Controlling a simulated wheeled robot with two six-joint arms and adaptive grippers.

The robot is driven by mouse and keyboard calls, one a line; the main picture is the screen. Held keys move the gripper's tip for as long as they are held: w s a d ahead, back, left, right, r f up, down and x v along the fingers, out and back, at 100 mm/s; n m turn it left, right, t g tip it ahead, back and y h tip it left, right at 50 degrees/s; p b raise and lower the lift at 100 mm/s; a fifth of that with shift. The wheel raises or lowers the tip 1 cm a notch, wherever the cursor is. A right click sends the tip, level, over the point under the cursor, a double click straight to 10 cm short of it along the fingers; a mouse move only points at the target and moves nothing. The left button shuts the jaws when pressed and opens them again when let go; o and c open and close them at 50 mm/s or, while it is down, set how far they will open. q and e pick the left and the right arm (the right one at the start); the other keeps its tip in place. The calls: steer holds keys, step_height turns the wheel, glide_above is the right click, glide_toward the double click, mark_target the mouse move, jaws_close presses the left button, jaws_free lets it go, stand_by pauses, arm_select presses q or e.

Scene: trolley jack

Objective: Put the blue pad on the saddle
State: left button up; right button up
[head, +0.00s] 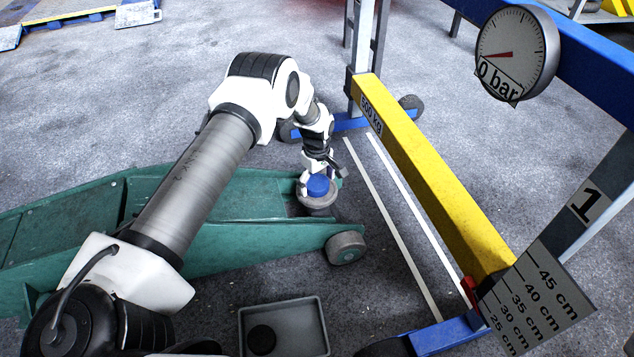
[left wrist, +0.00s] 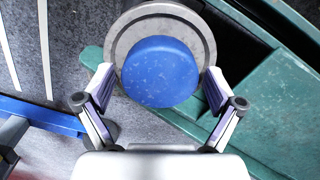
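The blue pad (head: 318,186) is a round disc at the grey round saddle (head: 318,203) of the green trolley jack (head: 225,240). In the left wrist view the pad (left wrist: 160,72) lies over the lower part of the saddle disc (left wrist: 203,37), whose grey rim shows mostly above it. I cannot tell whether the pad fully rests on it. My left gripper (head: 318,182) is at the pad, and its fingers (left wrist: 158,90) stand on both sides of it with a narrow gap at each side. It looks open. My right gripper is not in view.
A grey tray (head: 310,325) with a black round pad (head: 262,340) stands on the floor at the front. A yellow beam (head: 435,175) on a blue press frame, with a gauge (head: 517,52), stands to the right. White lines mark the floor between the jack and the beam.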

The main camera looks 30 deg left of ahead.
mark_target(317, 182)
arm_select(q)
steer(key=shift+r, duration=0.15)
step_height(317, 182, up, 12)
steer(key=p, duration=0.6)
steer(key=s+d+f+m, duration=0.6)
steer(key=s+d+f, duration=0.3)
steer(key=s+f, duration=0.45)
steer(key=s+d+r+m, duration=0.1)
steer(key=s+m, duration=0.3)
steer(key=s, duration=0.8)
steer(key=s+d+r+m, duration=0.2)
steer(key=s+d+m, duration=0.2)
steer(key=s, duration=0.8)
